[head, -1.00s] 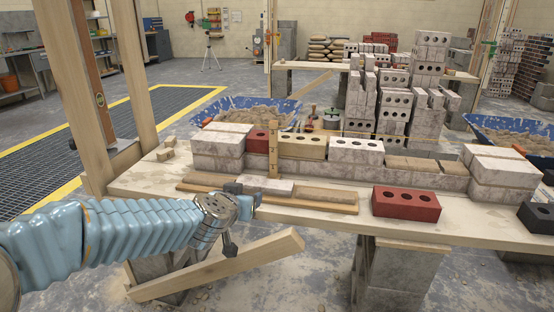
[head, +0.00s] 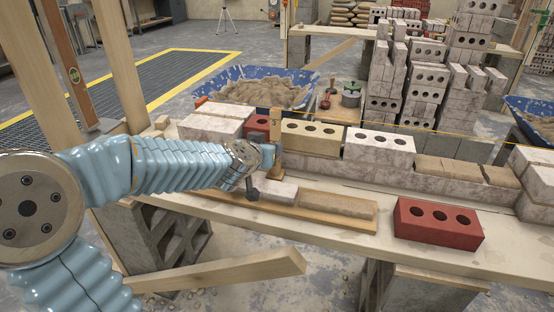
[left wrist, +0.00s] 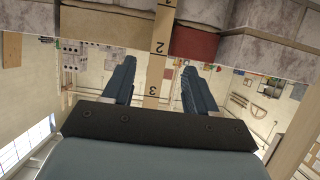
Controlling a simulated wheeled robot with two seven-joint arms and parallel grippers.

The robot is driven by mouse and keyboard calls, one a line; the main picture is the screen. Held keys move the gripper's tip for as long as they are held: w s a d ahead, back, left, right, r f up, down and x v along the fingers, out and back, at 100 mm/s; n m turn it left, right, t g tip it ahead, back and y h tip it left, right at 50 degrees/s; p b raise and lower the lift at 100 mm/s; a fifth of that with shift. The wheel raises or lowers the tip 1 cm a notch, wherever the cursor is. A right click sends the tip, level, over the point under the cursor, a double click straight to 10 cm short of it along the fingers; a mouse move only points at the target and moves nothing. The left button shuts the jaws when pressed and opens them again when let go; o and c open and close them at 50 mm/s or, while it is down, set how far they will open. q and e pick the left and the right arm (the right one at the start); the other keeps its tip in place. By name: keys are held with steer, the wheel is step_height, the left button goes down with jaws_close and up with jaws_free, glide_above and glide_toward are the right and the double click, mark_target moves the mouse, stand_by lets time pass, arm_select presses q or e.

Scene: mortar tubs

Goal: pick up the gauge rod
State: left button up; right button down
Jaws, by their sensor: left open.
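The gauge rod (head: 277,131) is a narrow upright wooden stick with number marks, standing against the front of the brick course. It also shows in the left wrist view (left wrist: 157,52), with the marks 2 and 3 readable. My left gripper (head: 266,165) is at the rod's lower part and hides some of it in the head view. In the left wrist view its two dark fingers (left wrist: 158,78) are spread on either side of the rod, with gaps at both sides. Whether the fingers reach past the rod is hard to tell. My right gripper is not in view.
A red brick (head: 438,222) lies on the bench's front right. A wooden board (head: 345,219) with pale pieces lies below my left gripper. A blue mortar tub (head: 300,80) stands behind the brick course. A timber post (head: 118,65) rises at the left.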

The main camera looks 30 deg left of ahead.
mark_target(276, 141)
arm_select(q)
steer(key=b+x, duration=0.1)
steer(key=x, duration=0.8)
steer(key=shift+w+b, duration=0.2)
steer(key=shift+b, duration=0.1)
jaws_close()
